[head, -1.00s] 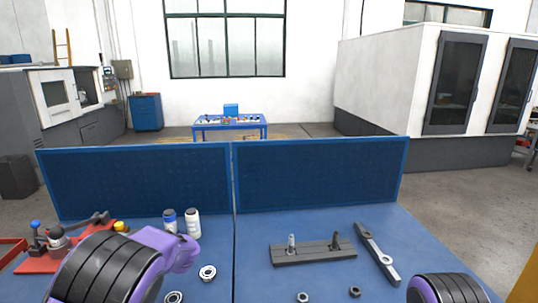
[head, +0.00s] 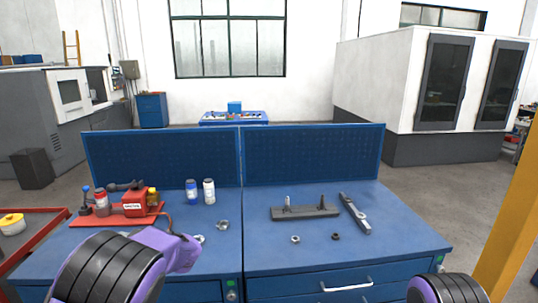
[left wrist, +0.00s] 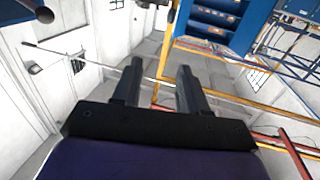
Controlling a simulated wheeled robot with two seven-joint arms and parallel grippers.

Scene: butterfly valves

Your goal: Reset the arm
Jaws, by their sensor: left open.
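My left arm, purple and black, comes in at the lower left of the head view, but its gripper is outside that view. In the left wrist view my left gripper (left wrist: 160,85) has its two dark fingers apart, with nothing between them. They point away from the workbench into the open room. Only a black rounded part of my right arm shows at the lower right of the head view; its gripper is out of view. The blue workbench (head: 340,245) stands in front of me.
A red fixture (head: 134,205), two bottles (head: 200,191), a dark bar with upright pins (head: 305,212), a grey lever (head: 354,214) and several small rings lie on the bench. A red cart (head: 40,238) stands left. A yellow post (head: 508,235) rises at the right.

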